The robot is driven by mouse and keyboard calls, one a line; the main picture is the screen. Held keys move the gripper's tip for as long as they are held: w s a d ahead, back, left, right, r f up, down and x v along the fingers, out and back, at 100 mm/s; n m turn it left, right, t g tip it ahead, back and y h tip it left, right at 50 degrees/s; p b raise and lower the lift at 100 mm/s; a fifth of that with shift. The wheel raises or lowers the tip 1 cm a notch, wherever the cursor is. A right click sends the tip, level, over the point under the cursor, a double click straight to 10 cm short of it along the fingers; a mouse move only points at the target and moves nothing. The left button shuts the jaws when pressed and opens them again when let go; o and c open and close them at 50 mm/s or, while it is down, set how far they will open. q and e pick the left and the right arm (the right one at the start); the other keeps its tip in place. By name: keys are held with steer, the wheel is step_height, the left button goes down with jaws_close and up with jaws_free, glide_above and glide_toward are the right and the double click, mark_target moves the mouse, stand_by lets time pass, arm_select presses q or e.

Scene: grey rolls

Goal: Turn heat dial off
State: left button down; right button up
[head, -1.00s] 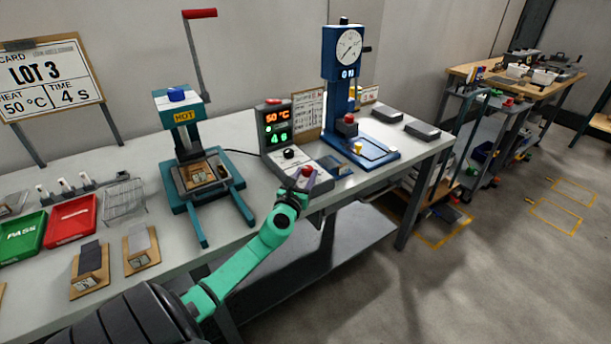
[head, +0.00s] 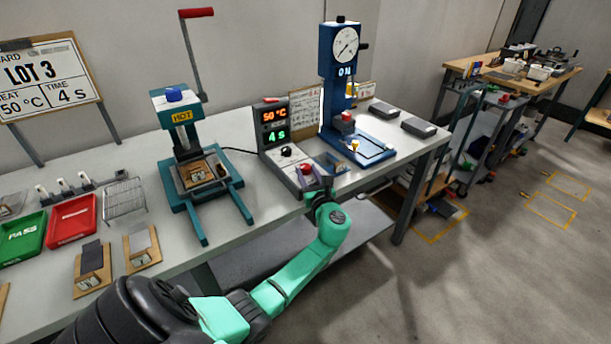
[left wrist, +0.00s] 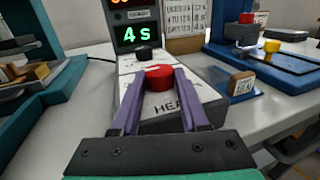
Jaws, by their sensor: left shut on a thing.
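The heat dial is a red knob (left wrist: 159,78) on the sloped front panel of a control box, above lettering that is partly covered and starts "HE". It also shows in the head view (head: 305,168). My left gripper (left wrist: 158,90) has its purple fingers shut on the red knob, one on each side. A black knob (head: 286,152) sits higher on the same panel. The control box display (head: 273,125) reads 50 °C in orange and 4 s in green. My right gripper is not in view.
A teal press (head: 195,165) marked HOT stands left of the control box. A blue press (head: 340,90) with a round gauge stands to the right. A small tan block (left wrist: 243,84) lies right of the panel. Red and green trays (head: 72,220) are at the left.

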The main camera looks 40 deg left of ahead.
arm_select(q)
steer(key=n+g+y+b, duration=0.1)
steer(key=g+b, duration=0.1)
steer(key=n+g+b, duration=0.1)
steer(key=g+b, duration=0.1)
steer(key=n+g+y+b, duration=0.1)
steer(key=n+g+b, duration=0.1)
steer(key=shift+w+d+f+y+b, duration=0.2)
steer(key=shift+w+f+y+b, duration=0.1)
steer(key=shift+w, duration=0.1)
steer(key=shift+r+n+g+b, duration=0.25)
steer(key=shift+n+g+b, duration=0.4)
steer(key=shift+g, duration=0.15)
steer(key=shift+c, duration=2)
jaws_free()
steer(key=s+d, duration=0.1)
steer(key=d, duration=1.3)
steer(key=shift+s+d+b, duration=0.25)
steer(key=shift+s+b, duration=0.05)
steer(key=shift+b, duration=0.15)
